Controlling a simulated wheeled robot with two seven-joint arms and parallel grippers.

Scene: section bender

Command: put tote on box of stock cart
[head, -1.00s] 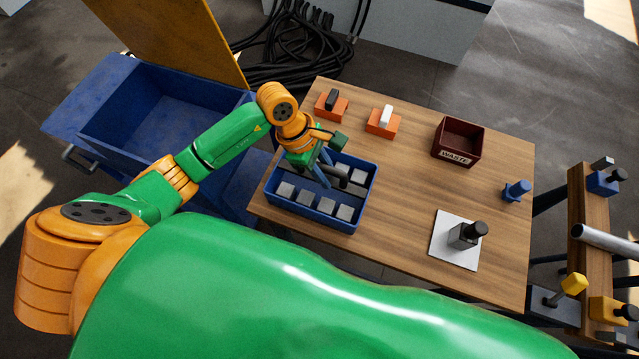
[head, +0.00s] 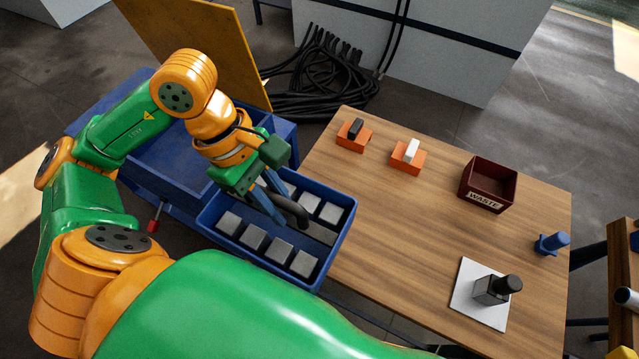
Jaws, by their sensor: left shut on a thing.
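The tote (head: 331,251) is a blue open tray holding several grey metal blocks, with a dark handle (head: 297,214) across its middle. My left gripper (head: 278,207) is shut on that handle. The tote hangs around the left edge of the table, partly beyond it, close to the stock cart. The stock cart's blue open box (head: 284,131) is at the left; my left arm hides part of it. The tote overlaps the box's right front side in the picture, and I cannot tell whether they touch. My right gripper is out of view.
The wooden table (head: 390,235) carries two orange blocks (head: 353,137) (head: 406,159), a dark red waste bin (head: 487,187), a blue piece (head: 551,244) and a white plate (head: 466,304) with a dark stamp-like thing. A yellow-brown panel (head: 200,40) rises behind the cart. Black cables (head: 320,80) lie beyond.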

